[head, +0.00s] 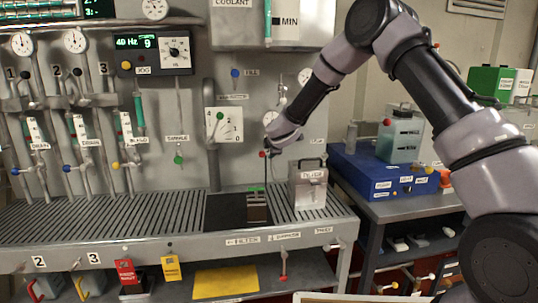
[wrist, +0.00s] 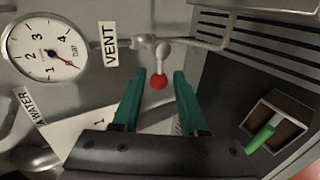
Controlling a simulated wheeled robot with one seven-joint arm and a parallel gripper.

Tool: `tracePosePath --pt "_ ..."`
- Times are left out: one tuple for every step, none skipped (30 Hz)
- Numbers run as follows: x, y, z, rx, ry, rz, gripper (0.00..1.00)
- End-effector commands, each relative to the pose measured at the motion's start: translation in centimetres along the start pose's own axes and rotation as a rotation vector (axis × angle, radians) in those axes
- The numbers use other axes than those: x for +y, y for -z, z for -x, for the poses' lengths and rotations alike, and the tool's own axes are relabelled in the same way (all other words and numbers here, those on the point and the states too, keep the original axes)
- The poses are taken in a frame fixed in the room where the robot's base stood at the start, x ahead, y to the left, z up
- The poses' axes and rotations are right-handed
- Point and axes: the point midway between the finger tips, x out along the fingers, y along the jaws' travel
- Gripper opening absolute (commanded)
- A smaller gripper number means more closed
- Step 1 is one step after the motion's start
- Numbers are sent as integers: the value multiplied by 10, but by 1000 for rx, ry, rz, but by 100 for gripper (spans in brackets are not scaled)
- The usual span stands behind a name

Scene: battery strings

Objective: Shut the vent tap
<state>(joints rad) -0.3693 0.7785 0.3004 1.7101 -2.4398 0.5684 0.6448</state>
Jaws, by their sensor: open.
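The vent tap (wrist: 150,42) is on a thin metal pipe beside the VENT label (wrist: 110,44) in the wrist view. Its short lever ends in a red ball (wrist: 158,82) and stands across the pipe line, pointing towards my gripper. My gripper (wrist: 158,74) is open, with its two teal fingers on either side of the red ball. I cannot tell whether either finger touches it. In the head view the red ball (head: 263,154) shows beside my gripper (head: 270,151) at the panel; the tap body is mostly hidden there by my wrist.
A pressure gauge (wrist: 44,47) sits left of the tap. Below my gripper are a slatted bench (head: 150,212), a dark block with a green handle (head: 257,207) and a metal box (head: 308,190). A blue case (head: 375,175) stands on the right-hand table.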

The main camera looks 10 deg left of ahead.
Motion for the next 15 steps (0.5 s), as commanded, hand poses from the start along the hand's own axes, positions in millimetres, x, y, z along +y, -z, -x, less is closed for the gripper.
tracePosePath --pt "1 0 11 0 -1 0 43" --pt "1 0 17 0 -1 0 43" --pt "1 0 24 1 -1 1 43" --pt "0 0 28 1 0 1 43" --pt "0 0 32 1 0 0 43" --pt "1 0 37 0 -1 0 43" --pt "0 0 40 0 0 -1 43" --pt "0 0 43 0 0 -1 43" --pt "0 0 45 0 0 -1 43" --pt "0 0 47 0 0 -1 43" --pt "0 0 48 0 0 -1 43" --pt "0 0 49 0 0 -1 43" --pt "0 0 50 0 0 -1 43" --pt "0 0 50 0 0 -1 43" --pt "0 0 50 0 0 0 43"
